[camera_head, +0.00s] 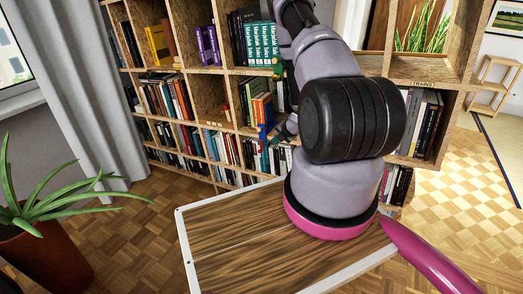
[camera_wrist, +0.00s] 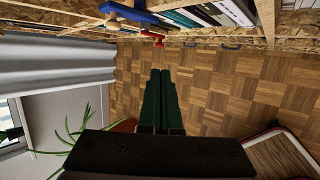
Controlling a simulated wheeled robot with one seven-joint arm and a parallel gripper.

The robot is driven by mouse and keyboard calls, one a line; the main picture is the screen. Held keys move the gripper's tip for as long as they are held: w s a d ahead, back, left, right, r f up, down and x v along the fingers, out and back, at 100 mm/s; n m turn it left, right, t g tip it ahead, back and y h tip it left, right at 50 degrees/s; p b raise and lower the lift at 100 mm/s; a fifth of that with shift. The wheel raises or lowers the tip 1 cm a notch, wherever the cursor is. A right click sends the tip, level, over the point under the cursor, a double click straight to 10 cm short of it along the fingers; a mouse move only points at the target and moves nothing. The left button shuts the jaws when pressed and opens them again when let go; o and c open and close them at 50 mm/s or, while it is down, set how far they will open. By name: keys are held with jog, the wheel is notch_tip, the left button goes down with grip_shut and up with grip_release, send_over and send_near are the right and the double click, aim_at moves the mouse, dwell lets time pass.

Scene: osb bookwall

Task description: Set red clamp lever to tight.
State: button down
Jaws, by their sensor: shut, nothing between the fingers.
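A blue clamp (camera_wrist: 130,12) sits at the shelf edge at the top of the wrist view. Small red parts, seemingly the red clamp lever (camera_wrist: 152,35), show just below it. The blue clamp also shows in the head view (camera_head: 262,137), in front of the lower books, where its lever is too small to make out. My gripper (camera_wrist: 160,72) has its two dark green fingers side by side, shut and empty, pointing toward the shelf. In the wrist view its tips are below the red parts and apart from them.
The bookshelf (camera_head: 208,92) holds many books. A wooden-topped table with a pale rim (camera_head: 225,235) is in front. A potted plant (camera_head: 45,245) stands at the left by a grey curtain (camera_head: 75,95). Parquet floor (camera_wrist: 225,90) is clear below the shelf.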

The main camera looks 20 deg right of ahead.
aim_at(260, 151)
jog(key=x, duration=1.4)
